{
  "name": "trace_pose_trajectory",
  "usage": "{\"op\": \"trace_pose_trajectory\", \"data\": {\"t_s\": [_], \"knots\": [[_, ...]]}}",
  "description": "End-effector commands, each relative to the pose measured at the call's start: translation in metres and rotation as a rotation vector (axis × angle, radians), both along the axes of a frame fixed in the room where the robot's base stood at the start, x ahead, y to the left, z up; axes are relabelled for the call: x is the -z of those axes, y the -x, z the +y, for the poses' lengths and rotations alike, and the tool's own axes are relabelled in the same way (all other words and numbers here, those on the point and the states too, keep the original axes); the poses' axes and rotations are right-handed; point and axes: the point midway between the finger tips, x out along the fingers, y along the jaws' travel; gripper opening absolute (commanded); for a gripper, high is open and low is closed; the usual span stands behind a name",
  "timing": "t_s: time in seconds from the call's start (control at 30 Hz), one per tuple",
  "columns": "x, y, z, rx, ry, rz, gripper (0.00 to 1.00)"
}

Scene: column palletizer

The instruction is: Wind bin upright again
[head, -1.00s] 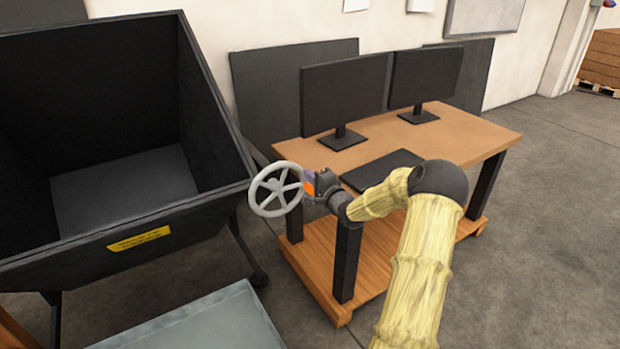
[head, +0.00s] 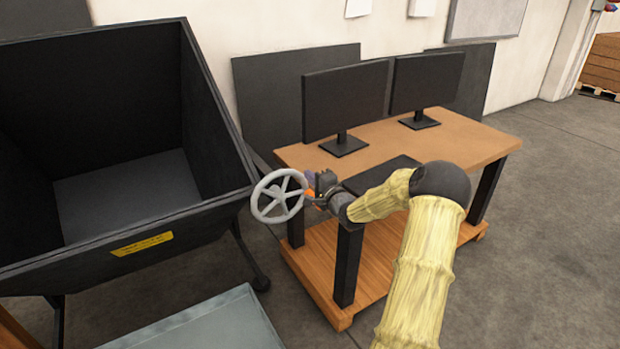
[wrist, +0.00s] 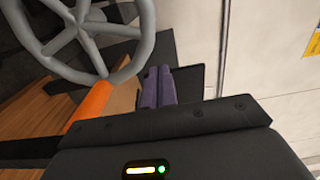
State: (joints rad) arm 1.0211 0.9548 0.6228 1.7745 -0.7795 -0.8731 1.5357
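The large dark bin (head: 205,215) stands at the left in the head view, with a yellow label (head: 142,243) on its front. It leans, with its open top facing toward me. A grey spoked handwheel (head: 258,205) is beside the bin's right side; it also shows in the wrist view (wrist: 147,40). An orange grip (wrist: 90,105) shows by the wheel's rim. My gripper (head: 309,191) is right of the wheel, close to it. In the wrist view its purple fingers (wrist: 157,87) are together beside the orange grip, with nothing visible between them. Contact with the grip is unclear.
A wooden desk (head: 465,140) with two monitors (head: 345,100) (head: 428,80) stands behind and under my arm. A flat grey surface (head: 200,325) is at the bottom front. Dark panels lean on the wall behind. Open floor (head: 550,220) lies to the right.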

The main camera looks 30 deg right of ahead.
Motion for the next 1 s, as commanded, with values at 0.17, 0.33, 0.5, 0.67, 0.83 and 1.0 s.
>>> {"op": "trace_pose_trajectory", "data": {"t_s": [0.17, 0.33, 0.5, 0.67, 0.83, 1.0], "knots": [[-0.007, 0.0, -0.001, 0.001, 0.0, -0.001, 0.0], [-0.02, -0.001, 0.002, -0.002, 0.0, 0.0, 0.0], [-0.027, -0.001, 0.005, -0.004, 0.0, 0.0, 0.0], [-0.026, -0.001, 0.005, -0.005, 0.0, 0.0, 0.0], [-0.026, -0.001, 0.004, -0.004, 0.0, 0.0, 0.2], [-0.026, -0.001, 0.004, -0.003, 0.0, 0.0, 0.53]]}}
